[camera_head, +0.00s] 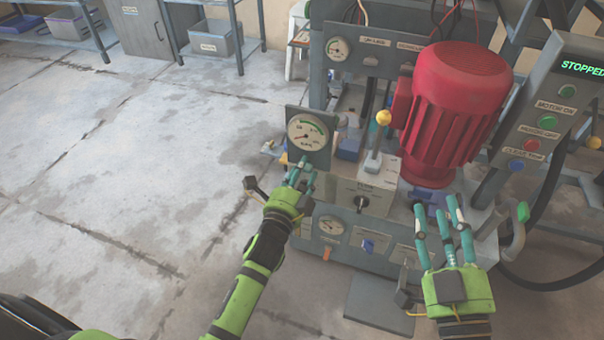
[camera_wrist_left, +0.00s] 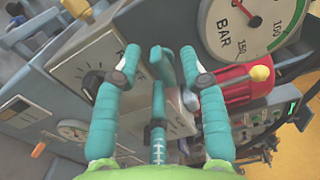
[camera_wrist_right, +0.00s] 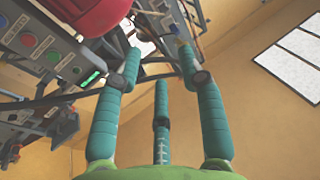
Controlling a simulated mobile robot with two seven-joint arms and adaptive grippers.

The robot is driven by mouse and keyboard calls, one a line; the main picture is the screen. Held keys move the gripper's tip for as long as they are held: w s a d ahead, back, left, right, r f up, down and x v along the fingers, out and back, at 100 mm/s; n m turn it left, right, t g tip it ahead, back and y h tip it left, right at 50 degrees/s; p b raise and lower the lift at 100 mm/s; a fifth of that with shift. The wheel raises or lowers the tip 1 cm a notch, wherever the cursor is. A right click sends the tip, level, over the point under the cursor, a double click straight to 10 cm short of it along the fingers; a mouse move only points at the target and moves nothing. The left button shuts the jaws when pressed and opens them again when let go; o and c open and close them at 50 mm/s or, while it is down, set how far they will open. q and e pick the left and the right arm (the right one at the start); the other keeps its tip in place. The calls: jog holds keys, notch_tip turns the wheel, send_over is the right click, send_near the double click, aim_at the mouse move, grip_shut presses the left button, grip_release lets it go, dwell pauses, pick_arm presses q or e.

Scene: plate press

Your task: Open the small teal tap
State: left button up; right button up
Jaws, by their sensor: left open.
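A small teal piece (camera_wrist_left: 162,68), which looks like the tap's handle, shows between my left gripper's fingertips in the left wrist view, below the BAR gauge. My left gripper (camera_head: 300,172) is open, its fingers on either side of this piece; I cannot tell whether they touch it. In the head view the fingers and the similar colour make the tap hard to pick out. My right gripper (camera_head: 440,212) is open and empty in front of the press's right side; the right wrist view shows its fingers spread (camera_wrist_right: 160,62).
The pressure gauge (camera_head: 308,133) stands just above my left gripper. A yellow-knobbed lever (camera_head: 383,118) and a large red motor (camera_head: 455,105) are to the right. The control panel (camera_head: 548,115) reads STOPPED. The floor (camera_head: 130,160) at left is clear.

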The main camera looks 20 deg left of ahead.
pick_arm(q)
jog(key=shift+w, duration=0.1)
grip_shut()
